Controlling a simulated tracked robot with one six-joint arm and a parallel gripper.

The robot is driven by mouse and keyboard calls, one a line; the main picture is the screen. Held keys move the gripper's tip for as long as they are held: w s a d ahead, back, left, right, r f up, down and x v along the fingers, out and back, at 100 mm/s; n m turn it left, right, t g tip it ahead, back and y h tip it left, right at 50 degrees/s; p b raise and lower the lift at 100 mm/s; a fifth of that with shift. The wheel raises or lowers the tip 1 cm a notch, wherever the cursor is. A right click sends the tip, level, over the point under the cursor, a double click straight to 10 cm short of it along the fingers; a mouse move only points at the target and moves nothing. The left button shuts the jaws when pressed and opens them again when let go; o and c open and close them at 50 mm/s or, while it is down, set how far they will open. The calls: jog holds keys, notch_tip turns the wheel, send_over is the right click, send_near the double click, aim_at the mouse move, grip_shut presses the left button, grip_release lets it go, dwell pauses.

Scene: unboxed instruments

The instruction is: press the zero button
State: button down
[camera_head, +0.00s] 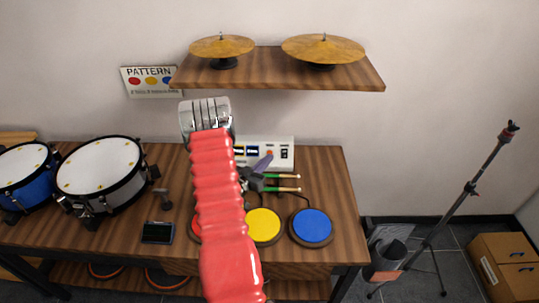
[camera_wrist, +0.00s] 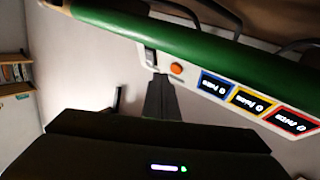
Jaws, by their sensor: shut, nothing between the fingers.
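The white control box (camera_head: 284,146) stands at the back of the wooden table. My gripper (camera_wrist: 160,78) is shut and empty. In the wrist view its tips appear just below and left of the orange button; I cannot tell whether they touch the box. In the head view my red arm hides the box's left part.
A green drumstick (camera_wrist: 190,50) crosses the wrist view near the box. Red, yellow (camera_head: 262,226) and blue (camera_head: 312,226) pads lie at the table's front. Drums (camera_head: 100,168) stand left. A shelf (camera_head: 280,75) with two cymbals overhangs the back.

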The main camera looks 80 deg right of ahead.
jog(key=a+r, duration=0.2)
jog(key=a, duration=0.1)
jog(key=shift+s+r, duration=0.25)
jog(key=shift+r, duration=0.15)
jog(key=shift+w+d, duration=0.1)
dwell(0.9)
